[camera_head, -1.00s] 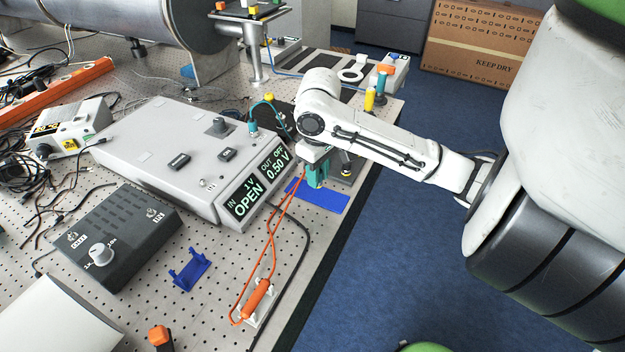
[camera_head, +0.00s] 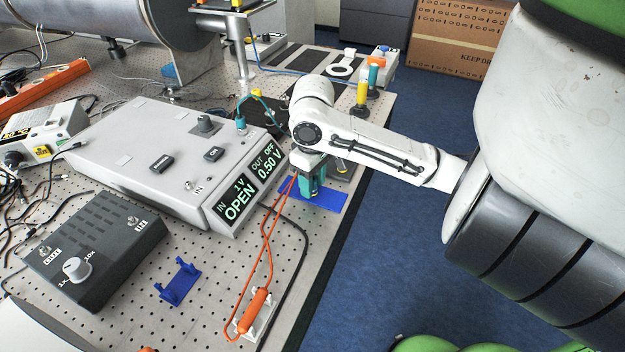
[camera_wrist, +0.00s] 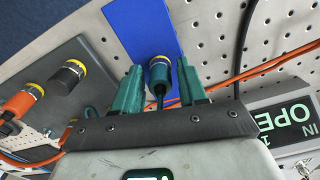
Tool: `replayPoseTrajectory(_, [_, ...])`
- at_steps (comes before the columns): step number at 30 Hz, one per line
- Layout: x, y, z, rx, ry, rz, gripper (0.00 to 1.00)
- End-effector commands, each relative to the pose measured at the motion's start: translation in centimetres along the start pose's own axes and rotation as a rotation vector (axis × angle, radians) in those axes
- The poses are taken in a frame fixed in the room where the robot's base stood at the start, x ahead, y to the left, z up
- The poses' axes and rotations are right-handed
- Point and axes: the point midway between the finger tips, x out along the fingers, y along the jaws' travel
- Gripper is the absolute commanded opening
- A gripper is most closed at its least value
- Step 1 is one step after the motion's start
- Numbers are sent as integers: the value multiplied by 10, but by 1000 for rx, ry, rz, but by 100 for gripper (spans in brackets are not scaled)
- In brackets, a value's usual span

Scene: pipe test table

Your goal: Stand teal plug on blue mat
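The blue mat (camera_head: 327,199) lies flat near the right edge of the perforated table, and it also shows in the wrist view (camera_wrist: 141,28). My gripper (camera_head: 309,194) is low over the mat's left part, pointing down. In the wrist view the teal plug (camera_wrist: 159,79), with a yellow ring at its end, sits between my two green fingers (camera_wrist: 160,68). A narrow gap shows on each side of the plug, so the fingers are open around it. The plug appears over the mat; whether its base touches is hidden.
A grey meter box (camera_head: 165,150) reading OPEN stands left of my gripper. Orange leads (camera_head: 268,235) run close by on the left. An orange plug (camera_wrist: 22,101) and a black plug (camera_wrist: 67,77) stand on a dark plate nearby. A blue bracket (camera_head: 180,283) lies nearer the front.

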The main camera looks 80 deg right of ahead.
Motion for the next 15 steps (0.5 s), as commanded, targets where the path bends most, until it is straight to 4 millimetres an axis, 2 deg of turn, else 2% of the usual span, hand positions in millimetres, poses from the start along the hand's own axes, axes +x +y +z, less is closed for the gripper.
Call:
replayPoseTrajectory(3, [0,0,0,0,0,0,51])
replayPoseTrajectory(10, [-1,0,0,0,0,0,51])
replayPoseTrajectory(15, [-15,0,0,-1,1,0,51])
